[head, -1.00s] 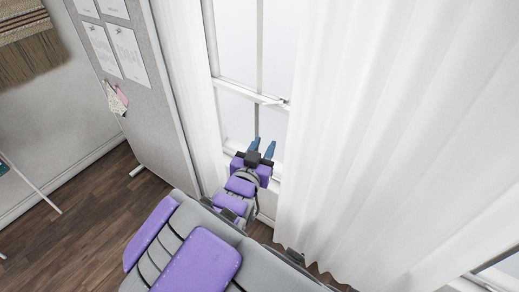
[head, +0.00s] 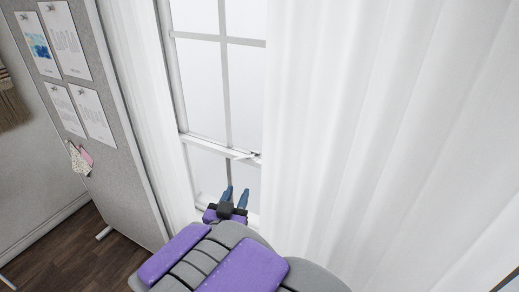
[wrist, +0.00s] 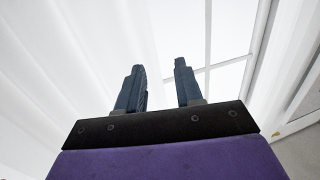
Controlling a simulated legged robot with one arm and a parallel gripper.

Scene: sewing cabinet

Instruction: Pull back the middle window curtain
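A white curtain (head: 375,130) hangs in long folds over the right part of the window in the head view. A narrower white curtain (head: 140,90) hangs at the window's left side. The bare window (head: 205,85) with its white frame shows between them. My gripper (head: 236,190) is in front of the lower pane, left of the large curtain's edge. In the wrist view its two blue fingers (wrist: 158,68) stand apart with nothing between them. White curtain cloth (wrist: 60,70) fills the left of that view, behind the left finger; I cannot tell whether they touch.
A grey pinboard (head: 120,140) with papers stands left of the narrow curtain. A window latch (head: 250,155) sits on the sash's middle rail, above my gripper. Dark wood floor (head: 75,245) is clear at the lower left.

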